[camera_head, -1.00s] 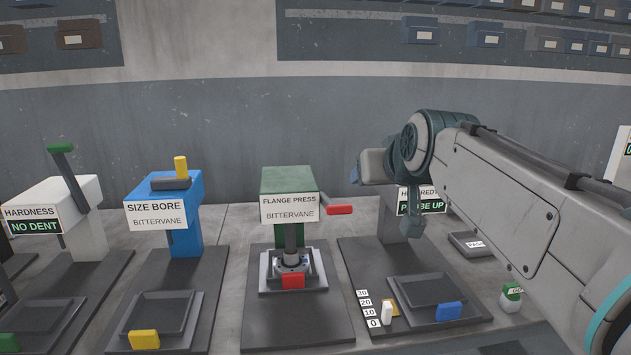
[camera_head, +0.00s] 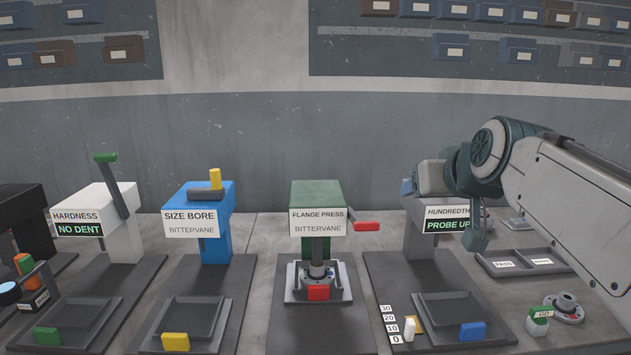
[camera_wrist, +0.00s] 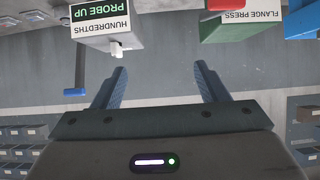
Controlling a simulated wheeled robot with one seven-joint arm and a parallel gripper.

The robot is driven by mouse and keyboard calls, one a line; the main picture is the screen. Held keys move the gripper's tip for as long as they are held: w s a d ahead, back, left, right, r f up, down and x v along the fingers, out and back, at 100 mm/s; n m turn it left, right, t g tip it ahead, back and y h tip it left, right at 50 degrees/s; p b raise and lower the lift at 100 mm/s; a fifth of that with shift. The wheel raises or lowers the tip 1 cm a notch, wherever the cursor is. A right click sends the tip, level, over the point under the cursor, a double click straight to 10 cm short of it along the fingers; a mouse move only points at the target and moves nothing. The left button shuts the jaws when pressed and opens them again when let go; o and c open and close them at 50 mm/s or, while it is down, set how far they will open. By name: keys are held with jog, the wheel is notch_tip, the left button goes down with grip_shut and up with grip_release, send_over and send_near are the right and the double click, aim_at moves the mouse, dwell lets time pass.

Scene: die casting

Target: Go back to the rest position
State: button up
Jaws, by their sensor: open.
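My gripper (camera_wrist: 160,88) shows in the wrist view with its two blue fingers spread apart and nothing between them. That view is upside down, with the hundredths station (camera_wrist: 105,25) and the flange press (camera_wrist: 240,22) at its top. In the head view my arm reaches in from the right. Its wrist is raised in front of the hundredths station (camera_head: 424,240), whose screen reads PROBE UP.
The flange press (camera_head: 318,195) has a metal flanged part in its nest. The blue size bore station (camera_head: 216,190) and white hardness station (camera_head: 85,205) stand to its left. A flanged part (camera_head: 568,308) sits by the GO block (camera_head: 540,318), near a PASS tray (camera_head: 490,268).

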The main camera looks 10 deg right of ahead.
jog(key=s+a+f+g+p, duration=0.4)
jog(key=s+a+f+p, duration=0.2)
jog(key=s+p, duration=0.1)
jog(key=s+a+f+g+y+p, duration=0.1)
jog(key=s+a+f+g+p, duration=0.4)
jog(key=s, duration=0.4)
jog(key=f+p, duration=0.1)
jog(key=p, duration=0.1)
jog(key=shift+s+a+f+n+p, duration=0.15)
jog(key=shift+a+n+p, duration=0.2)
jog(key=shift+a+n, duration=0.05)
dwell(0.5)
